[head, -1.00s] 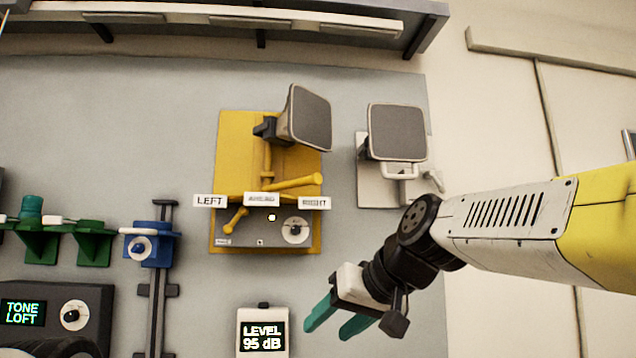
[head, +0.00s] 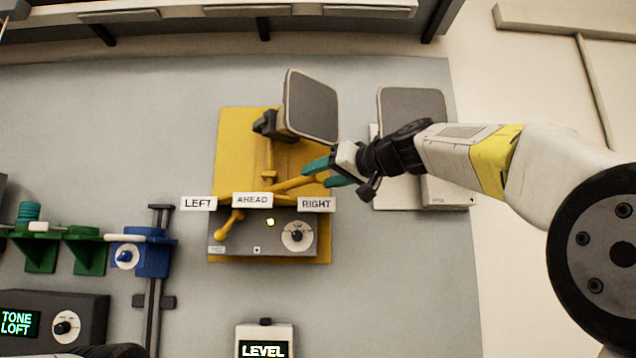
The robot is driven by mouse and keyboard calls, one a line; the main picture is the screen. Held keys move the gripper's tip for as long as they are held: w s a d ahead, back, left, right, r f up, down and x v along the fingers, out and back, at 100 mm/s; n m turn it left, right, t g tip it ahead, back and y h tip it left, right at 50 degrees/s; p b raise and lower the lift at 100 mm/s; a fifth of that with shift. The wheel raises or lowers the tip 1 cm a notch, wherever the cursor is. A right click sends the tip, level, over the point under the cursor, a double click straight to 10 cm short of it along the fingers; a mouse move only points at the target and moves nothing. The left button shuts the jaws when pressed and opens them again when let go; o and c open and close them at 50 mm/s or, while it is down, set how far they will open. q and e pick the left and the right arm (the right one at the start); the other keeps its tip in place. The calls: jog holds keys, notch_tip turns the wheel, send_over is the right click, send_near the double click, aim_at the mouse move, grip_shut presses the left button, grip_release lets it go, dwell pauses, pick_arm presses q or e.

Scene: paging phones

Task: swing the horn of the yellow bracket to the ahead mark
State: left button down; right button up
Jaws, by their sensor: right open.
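The yellow bracket (head: 234,150) is mounted on the grey wall panel, with a grey-faced horn (head: 312,106) at its top, turned to the right. A yellow lever (head: 290,184) runs from the bracket's post out to the right, above the RIGHT sign. The AHEAD sign (head: 253,200) is in the middle, between the LEFT sign (head: 198,204) and the RIGHT sign (head: 316,204). My right gripper (head: 317,173) is open, its teal fingers at the lever's right end. I cannot tell whether they touch it. My left gripper is not in view.
A second horn (head: 412,108) on a white bracket stands to the right, partly behind my right arm. A grey box with a dial (head: 298,236) sits under the signs. Blue (head: 155,256) and green (head: 84,254) brackets are at left. A shelf runs above.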

jog(key=shift+x, duration=0.8)
grip_shut()
dwell(0.9)
